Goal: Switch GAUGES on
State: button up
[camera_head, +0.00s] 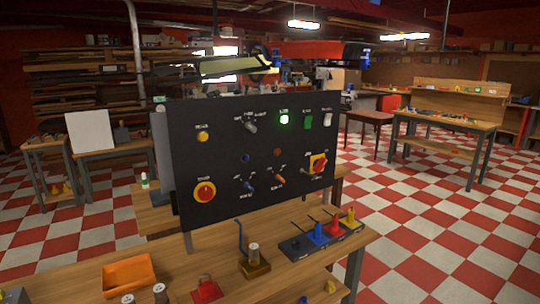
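A dark upright control panel (225,165) stands on the wooden bench. Its labels are too small to read, so I cannot tell which control is GAUGES. The top row has a yellow button (203,136), a rotary selector (250,126), a lit green lamp (284,119), a green rocker (308,122) and a white rocker (327,120). Below are a red round knob (204,191), a blue-tipped toggle (249,186), an orange-tipped toggle (279,180), a small lever (306,172) and a red rotary switch on a yellow plate (318,163). I cannot make out my gripper.
The bench (230,275) in front of the panel holds an orange tray (129,274), a post on a wooden block (254,262), a red item (206,290) and a dark rack with coloured pieces (320,238). Another workbench (445,122) stands at right. Checkered floor is clear at right.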

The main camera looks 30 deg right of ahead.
aim_at(328, 116)
jog(key=z, duration=1.3)
